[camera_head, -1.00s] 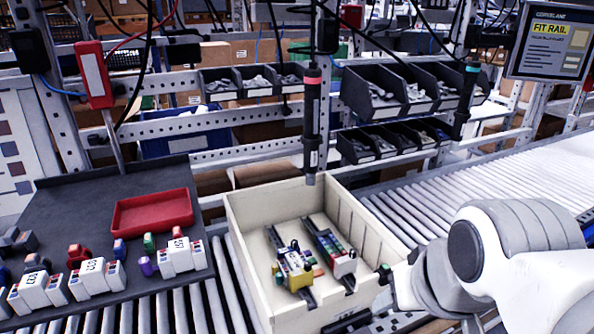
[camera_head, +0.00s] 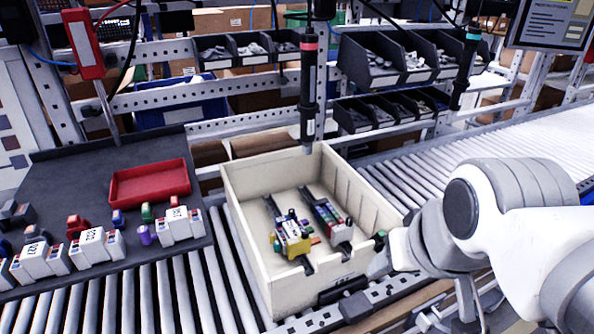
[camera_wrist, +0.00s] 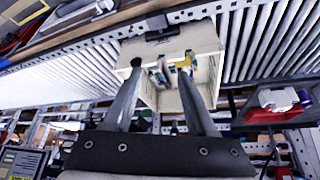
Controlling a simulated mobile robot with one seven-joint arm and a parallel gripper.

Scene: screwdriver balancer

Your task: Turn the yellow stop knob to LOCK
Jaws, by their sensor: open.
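I cannot make out a yellow stop knob or a LOCK mark in either view. The only clear yellow is on a block of small parts (camera_head: 291,239) inside the cream crate (camera_head: 245,232), which stands on the roller conveyor. In the wrist view the crate (camera_wrist: 203,36) lies beyond my fingers, with a bit of yellow (camera_wrist: 186,60) inside. My gripper (camera_wrist: 161,68) is open, its two fingers apart with nothing seen between them. In the head view my white arm reaches in from the right to the crate's front right corner, and its wrist hides most of the gripper.
A hanging screwdriver (camera_head: 308,90) points down just behind the crate. A dark tray (camera_head: 75,180) with a red bin (camera_head: 150,184) and white blocks is at left. Part bins (camera_head: 385,60) sit on the rack behind. The conveyor rollers (camera_head: 500,165) at right are bare.

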